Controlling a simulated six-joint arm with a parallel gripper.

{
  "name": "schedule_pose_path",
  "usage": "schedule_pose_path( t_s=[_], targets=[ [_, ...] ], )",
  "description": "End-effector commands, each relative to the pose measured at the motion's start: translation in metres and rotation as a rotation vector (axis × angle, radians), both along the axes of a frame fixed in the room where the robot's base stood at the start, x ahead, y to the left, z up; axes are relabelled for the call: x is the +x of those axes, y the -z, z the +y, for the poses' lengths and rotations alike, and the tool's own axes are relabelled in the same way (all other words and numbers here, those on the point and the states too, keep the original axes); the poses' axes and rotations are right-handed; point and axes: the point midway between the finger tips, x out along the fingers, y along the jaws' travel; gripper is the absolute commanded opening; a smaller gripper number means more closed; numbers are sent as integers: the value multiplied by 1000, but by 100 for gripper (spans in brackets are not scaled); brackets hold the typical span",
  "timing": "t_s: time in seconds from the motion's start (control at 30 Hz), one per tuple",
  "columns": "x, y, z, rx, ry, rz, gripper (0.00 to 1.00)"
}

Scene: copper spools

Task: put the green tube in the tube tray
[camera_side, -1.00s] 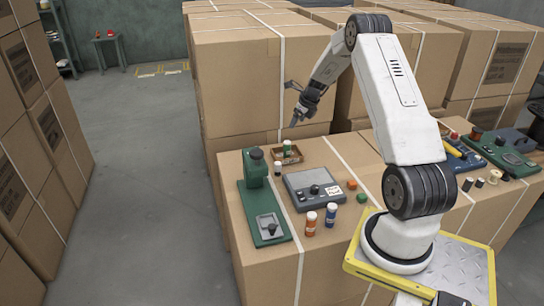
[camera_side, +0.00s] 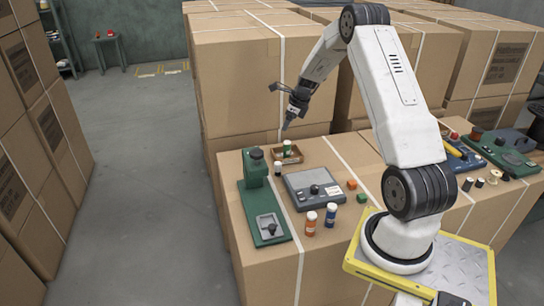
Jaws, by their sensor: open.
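The green tube (camera_side: 287,148), with a white band, stands upright in the brown tube tray (camera_side: 297,158) at the back of the carton top. My gripper (camera_side: 286,126) is above the tray, over the green tube and apart from it. Its jaws are open and empty. The far side of the tray's inside is partly hidden by its wall and the tube.
A dark tube with a white band (camera_side: 278,168) stands at the tray's near left. A green press (camera_side: 257,190) and a grey scale (camera_side: 313,187) stand nearby.

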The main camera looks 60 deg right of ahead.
Motion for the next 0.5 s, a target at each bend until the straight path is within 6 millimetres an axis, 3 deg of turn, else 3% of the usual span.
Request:
schedule_pose_path(
  t_s=[0.2, 0.5],
  targets=[
    [15, -19, 81, -141, -457, 53, 78],
    [5, -38, 188, -340, -1119, 105, 78]
  ],
)
